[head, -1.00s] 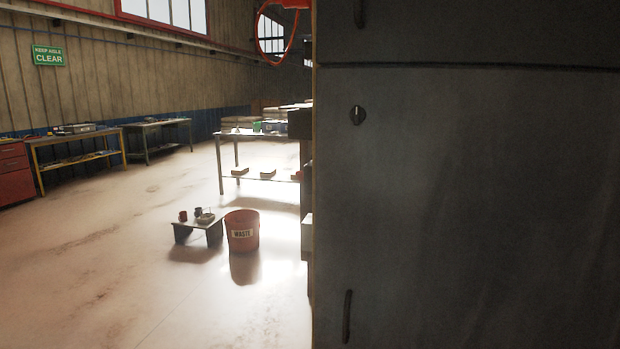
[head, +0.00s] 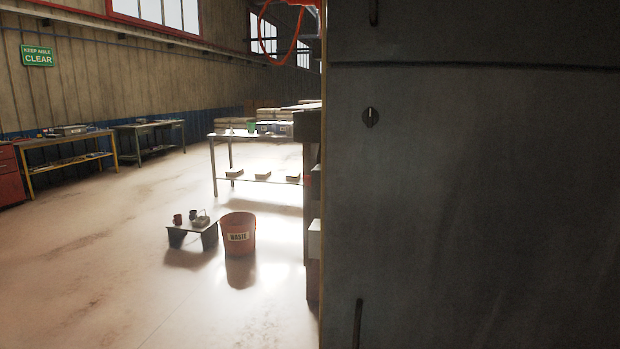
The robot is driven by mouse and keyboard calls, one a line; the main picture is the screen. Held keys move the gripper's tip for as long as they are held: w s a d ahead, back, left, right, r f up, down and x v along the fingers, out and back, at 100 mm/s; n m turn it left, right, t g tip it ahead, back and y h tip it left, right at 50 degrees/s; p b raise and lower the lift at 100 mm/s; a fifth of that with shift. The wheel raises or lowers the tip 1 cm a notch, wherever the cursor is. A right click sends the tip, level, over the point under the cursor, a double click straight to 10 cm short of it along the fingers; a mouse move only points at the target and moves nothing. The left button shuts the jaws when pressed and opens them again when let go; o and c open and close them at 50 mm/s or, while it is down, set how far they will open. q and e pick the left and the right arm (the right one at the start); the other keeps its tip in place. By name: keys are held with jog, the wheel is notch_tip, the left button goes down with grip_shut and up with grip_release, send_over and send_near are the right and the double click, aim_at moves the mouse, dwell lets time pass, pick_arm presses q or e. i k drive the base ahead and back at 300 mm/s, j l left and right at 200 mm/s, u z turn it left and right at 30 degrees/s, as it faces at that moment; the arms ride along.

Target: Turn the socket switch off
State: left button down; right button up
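No socket switch can be made out in the head view. Neither of my grippers is in view. A large dark grey cabinet (head: 480,200) fills the right half of the view, close to me. It has a small round lock or knob (head: 371,117) and dark vertical handles, one of them low on its front (head: 357,323). The cabinet hides whatever lies behind it.
A red waste bin (head: 238,236) and a low stand (head: 192,229) with small cups stand on the floor ahead. A metal table (head: 236,137) stands behind them, and a yellow-framed workbench (head: 70,143) along the left wall. The floor (head: 90,260) at left is clear.

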aim_at(307, 180)
jog(key=i+j+z, duration=0.2)
jog(key=j, duration=0.2)
jog(key=i+j+z, duration=0.1)
jog(key=j+z, duration=0.15)
jog(key=j, duration=0.15)
jog(key=i+j+z, duration=0.2)
jog(key=j, duration=0.25)
jog(key=j+z, duration=0.25)
jog(key=j, duration=0.2)
jog(key=k, duration=0.05)
